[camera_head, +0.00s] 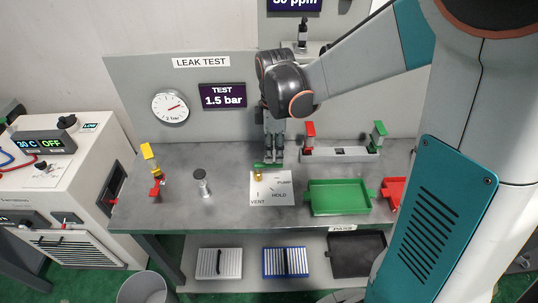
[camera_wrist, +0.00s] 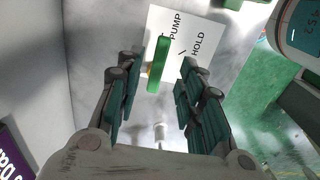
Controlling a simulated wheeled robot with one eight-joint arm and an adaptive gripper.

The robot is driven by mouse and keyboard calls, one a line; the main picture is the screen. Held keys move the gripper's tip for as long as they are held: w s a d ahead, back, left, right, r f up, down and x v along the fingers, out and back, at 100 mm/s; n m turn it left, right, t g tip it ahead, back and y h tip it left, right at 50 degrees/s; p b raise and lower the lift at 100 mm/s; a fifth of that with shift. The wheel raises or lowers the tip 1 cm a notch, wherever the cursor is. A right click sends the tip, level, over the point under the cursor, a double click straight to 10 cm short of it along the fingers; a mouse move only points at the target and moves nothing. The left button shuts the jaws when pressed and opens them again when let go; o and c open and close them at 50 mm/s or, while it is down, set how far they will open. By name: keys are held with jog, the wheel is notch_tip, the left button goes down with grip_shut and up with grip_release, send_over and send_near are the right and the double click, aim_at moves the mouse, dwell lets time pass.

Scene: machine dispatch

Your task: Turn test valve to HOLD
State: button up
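In the head view the handle lies roughly left to right. My gripper (camera_head: 273,156) points down just above it. In the wrist view the green handle (camera_wrist: 158,64) lies between the two spread fingers of my gripper (camera_wrist: 161,76), with a gap on each side. PUMP and HOLD on the plate (camera_wrist: 181,40) show right of the handle. My gripper is open and holds nothing.
A display (camera_head: 223,96) reads TEST 1.5 bar, beside a round gauge (camera_head: 170,107). A green tray (camera_head: 339,211) and a red tray (camera_head: 393,193) lie right of the plate. A grey fixture (camera_head: 340,154) stands behind. A small metal post (camera_head: 202,186) stands to the left.

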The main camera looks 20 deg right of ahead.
jog(key=shift+f+b, duration=0.55)
jog(key=shift+f, duration=1.8)
grip_shut()
